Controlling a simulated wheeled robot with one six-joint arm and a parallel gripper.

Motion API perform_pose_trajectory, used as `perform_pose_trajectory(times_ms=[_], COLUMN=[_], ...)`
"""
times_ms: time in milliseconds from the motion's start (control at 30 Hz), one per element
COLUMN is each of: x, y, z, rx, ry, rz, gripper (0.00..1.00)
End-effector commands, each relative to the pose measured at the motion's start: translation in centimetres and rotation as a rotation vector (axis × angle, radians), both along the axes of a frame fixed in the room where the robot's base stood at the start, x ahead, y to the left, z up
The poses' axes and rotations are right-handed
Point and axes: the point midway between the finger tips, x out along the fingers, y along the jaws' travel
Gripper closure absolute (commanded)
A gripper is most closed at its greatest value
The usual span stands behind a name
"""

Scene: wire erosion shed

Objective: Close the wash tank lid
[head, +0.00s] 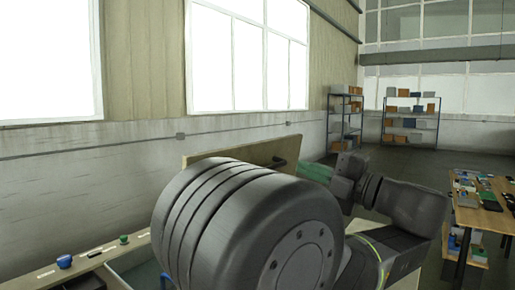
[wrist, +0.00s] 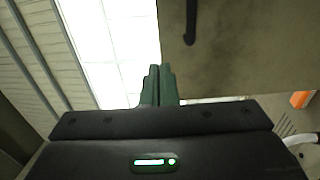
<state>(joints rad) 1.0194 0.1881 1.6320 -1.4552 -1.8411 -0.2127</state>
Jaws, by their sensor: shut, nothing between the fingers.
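The wash tank lid (head: 232,150) is a beige panel standing raised behind my arm in the head view, with a dark bar handle (head: 277,163) near its right end. The lid also fills the upper right of the wrist view (wrist: 250,45), where its dark handle (wrist: 190,22) shows above and right of the fingers. The tank (head: 138,264) is open below, mostly hidden by my arm. My gripper (wrist: 158,70) has green fingers, shut together and empty, close to the lid; I cannot tell whether they touch it. In the head view it is partly hidden.
Small items, among them a blue cap (head: 64,261) and a green cap (head: 124,239), sit on the left ledge. A wooden table (head: 484,217) with many small parts stands at right. Shelving racks (head: 410,122) stand at the back, with open floor before them.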

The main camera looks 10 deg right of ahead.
Motion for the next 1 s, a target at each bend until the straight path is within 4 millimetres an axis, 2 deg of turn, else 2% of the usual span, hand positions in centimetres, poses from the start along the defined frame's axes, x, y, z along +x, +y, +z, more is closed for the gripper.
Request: perform_pose_trajectory(times_ms=[167, 700, 1000], x=[1.2, 7.4, 9.3], y=[1.4, 7.6, 9.4], z=[0.5, 2.0, 2.4], rx=[-0.001, 0.0, 0.001], ry=[0.0, 0.0, -0.001], rz=[0.005, 0.006, 0.001], gripper=[1.0, 1.0, 1.0])
